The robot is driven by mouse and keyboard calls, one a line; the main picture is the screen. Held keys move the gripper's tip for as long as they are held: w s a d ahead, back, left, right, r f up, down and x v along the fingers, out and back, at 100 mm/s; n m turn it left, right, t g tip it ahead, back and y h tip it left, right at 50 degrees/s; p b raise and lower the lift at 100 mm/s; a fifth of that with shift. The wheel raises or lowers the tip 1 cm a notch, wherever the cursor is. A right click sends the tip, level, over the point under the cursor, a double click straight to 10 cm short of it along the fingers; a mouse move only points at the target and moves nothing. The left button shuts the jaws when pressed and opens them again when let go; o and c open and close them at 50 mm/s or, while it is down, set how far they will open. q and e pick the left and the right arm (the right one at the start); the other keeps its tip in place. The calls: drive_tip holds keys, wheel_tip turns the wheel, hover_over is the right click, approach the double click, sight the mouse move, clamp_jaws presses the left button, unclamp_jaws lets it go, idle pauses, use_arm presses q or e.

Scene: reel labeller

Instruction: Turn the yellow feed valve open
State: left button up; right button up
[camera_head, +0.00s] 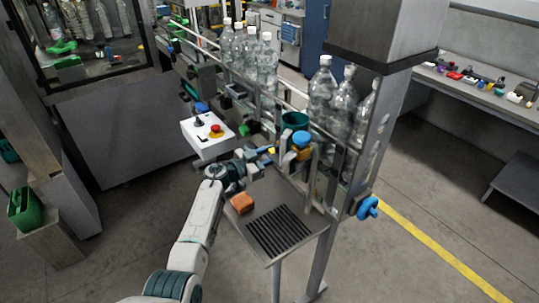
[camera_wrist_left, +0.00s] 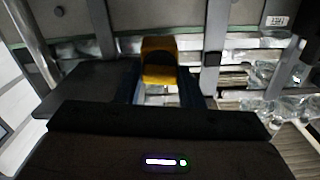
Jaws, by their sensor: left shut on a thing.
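The yellow feed valve (camera_wrist_left: 159,62) shows in the left wrist view as a yellow handle between my left gripper's fingers. In the head view a small yellow part of the valve (camera_head: 271,150) shows at the tip of my left gripper (camera_head: 264,153), low on the machine's near side. My left gripper (camera_wrist_left: 158,85) is shut on the valve handle, one dark finger on each side of it. The valve's mount behind the handle is mostly hidden. My right gripper is in neither view.
A control box with a red button (camera_head: 216,131) stands left of my left gripper. A blue-topped part (camera_head: 301,139) and a green cup (camera_head: 294,121) are to its right. Below is a tray (camera_head: 262,250) with an orange block (camera_head: 242,203). Clear bottles (camera_head: 322,95) line the conveyor behind.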

use_arm(q)
drive_tip(key=shift+f, duration=0.1)
idle(0.5)
drive_tip(key=o, duration=1)
drive_tip(key=b+v, duration=0.2)
drive_tip(key=v, duration=0.9)
drive_tip(key=shift+b, duration=0.3)
